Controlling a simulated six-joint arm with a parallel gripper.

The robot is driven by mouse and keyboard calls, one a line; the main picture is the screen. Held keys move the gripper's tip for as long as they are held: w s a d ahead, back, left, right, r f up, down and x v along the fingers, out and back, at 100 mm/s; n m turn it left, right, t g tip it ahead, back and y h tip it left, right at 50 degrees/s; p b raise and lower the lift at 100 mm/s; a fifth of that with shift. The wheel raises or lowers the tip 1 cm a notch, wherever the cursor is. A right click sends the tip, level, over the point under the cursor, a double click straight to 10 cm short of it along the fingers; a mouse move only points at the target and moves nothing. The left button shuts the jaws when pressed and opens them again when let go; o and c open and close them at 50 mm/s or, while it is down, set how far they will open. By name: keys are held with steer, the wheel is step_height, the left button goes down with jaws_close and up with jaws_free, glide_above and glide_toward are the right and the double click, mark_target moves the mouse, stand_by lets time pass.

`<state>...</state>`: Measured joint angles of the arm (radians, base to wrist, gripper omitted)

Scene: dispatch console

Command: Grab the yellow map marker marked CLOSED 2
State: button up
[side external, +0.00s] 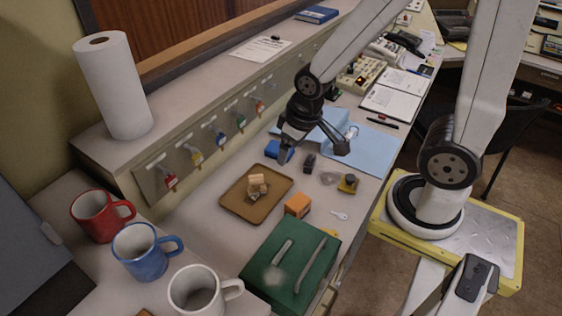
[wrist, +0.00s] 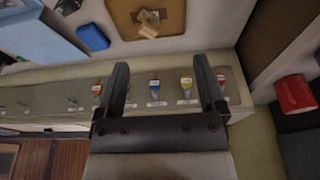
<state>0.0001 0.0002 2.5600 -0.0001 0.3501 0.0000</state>
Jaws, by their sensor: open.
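No CLOSED 2 lettering is readable, so I cannot tell which yellow thing is the marker. In the side view a small yellow piece (side external: 330,232) lies by the green box, partly hidden. A yellow and dark object (side external: 348,184) sits on the desk near the front edge. A yellow tag (side external: 196,156) hangs on the hook rail; it also shows in the wrist view (wrist: 186,84). My gripper (side external: 313,150) is open and empty above the desk, near the blue block (side external: 279,150). In the wrist view its fingers (wrist: 161,65) spread over the rail.
A brown tray (side external: 233,203) holds pale wooden pieces. An orange block (side external: 297,205), a key (side external: 340,215) and a green box (side external: 270,250) are nearby. Mugs (side external: 146,252) and a paper roll (side external: 112,85) stand left. A blue folder (side external: 370,150) lies behind.

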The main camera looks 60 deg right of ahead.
steer(key=s+d+f+n+g+h, duration=0.2)
steer(key=s+d+f+n+h, duration=0.1)
steer(key=d+f+n+h, duration=0.3)
steer(key=s+d+f+n+g+h, duration=0.3)
steer(key=d+f+n+h, duration=0.4)
steer(key=d+f+n, duration=0.1)
steer(key=shift+s+d+n+g, duration=0.3)
steer(key=shift+d+n, duration=0.35)
steer(key=shift+n, duration=0.05)
steer(key=shift+f, duration=0.2)
glide_toward(349, 179)
steer(key=shift+x, duration=1.85)
steer(key=shift+s+d+f, duration=0.1)
steer(key=shift+d+f, duration=0.2)
steer(key=shift+d, duration=0.35)
steer(key=shift+d, duration=0.1)
